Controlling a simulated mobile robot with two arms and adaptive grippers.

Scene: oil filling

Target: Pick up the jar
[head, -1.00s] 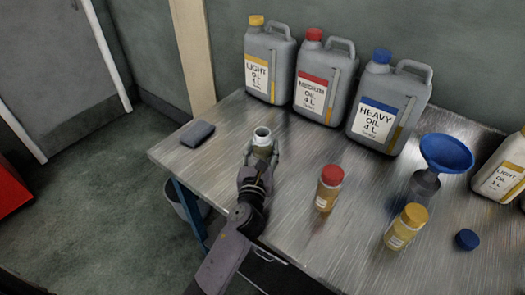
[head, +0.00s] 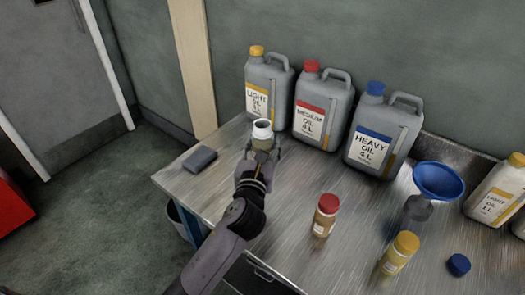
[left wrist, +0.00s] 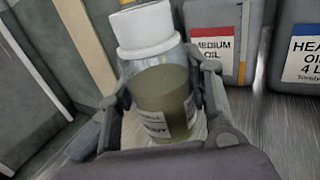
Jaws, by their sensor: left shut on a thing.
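A small clear jar (left wrist: 160,95) with a white neck and greenish-brown liquid shows large in the left wrist view. In the head view the jar (head: 262,133) is at the left part of the metal table, in front of the light oil can. My left gripper (head: 260,154) is shut on the jar, with a finger on each side of it. The jar is upright or slightly tilted. Its base is partly hidden, so I cannot tell how far it is above the table. My right gripper is not in view.
Light (head: 268,92), medium (head: 322,110) and heavy (head: 380,130) oil cans stand along the wall. A red-capped jar (head: 325,216), a yellow-capped jar (head: 399,254), a blue funnel (head: 438,180) and a blue cap (head: 458,265) are to the right. A grey block (head: 200,160) lies left.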

